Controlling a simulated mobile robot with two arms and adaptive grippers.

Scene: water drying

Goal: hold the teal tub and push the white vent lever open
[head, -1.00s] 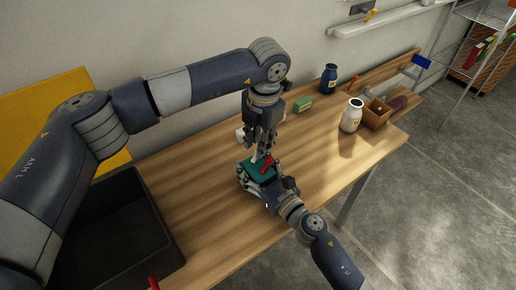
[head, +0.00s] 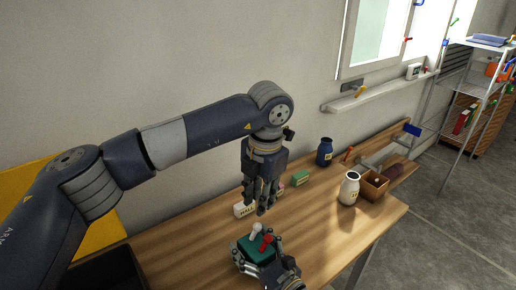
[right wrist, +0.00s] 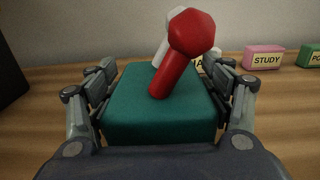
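The teal tub (head: 256,250) sits on the wooden table, with a white lever (head: 256,230) and a red lever (head: 266,242) standing up from its top. In the right wrist view the teal tub (right wrist: 160,110) fills the middle; the red lever (right wrist: 186,52) partly hides the white lever (right wrist: 160,50), and both lean right. My right gripper (right wrist: 160,105) has its fingers against both sides of the tub. My left gripper (head: 262,208) points down above and behind the tub, apart from the levers; its finger gap is unclear.
A black tray (head: 105,270) is at the left. The table's right front is clear.

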